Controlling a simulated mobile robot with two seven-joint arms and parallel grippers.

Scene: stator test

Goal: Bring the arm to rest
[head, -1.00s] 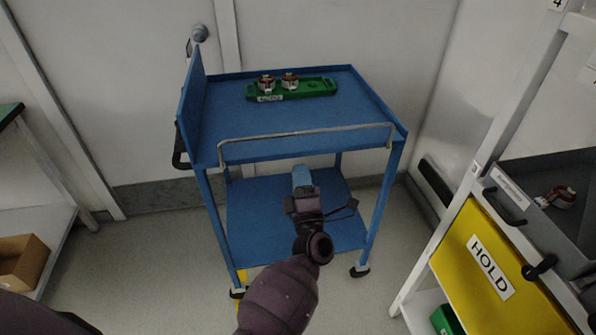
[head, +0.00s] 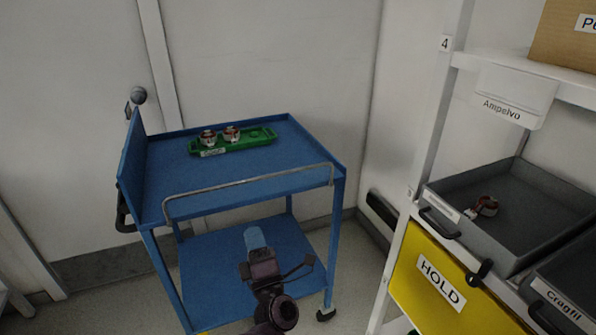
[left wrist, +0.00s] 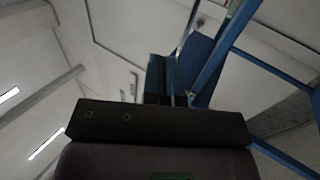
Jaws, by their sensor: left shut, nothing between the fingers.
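My left arm comes up from the bottom of the head view, and its left gripper (head: 256,238) is in front of the blue cart (head: 185,190). The gripper shows against the cart's lower shelf, below the metal handrail, and its fingers are shut with nothing between them. In the left wrist view the gripper's dark body fills the lower middle, with the shut fingers (left wrist: 158,80) beyond it. My right gripper is not in view.
On the cart's top lies a green tray (head: 262,136) with two stators (head: 208,138). At right a white rack (head: 425,130) holds a grey bin (head: 535,210) with one stator (head: 485,206), above a yellow HOLD panel (head: 415,295). Floor left of the cart is clear.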

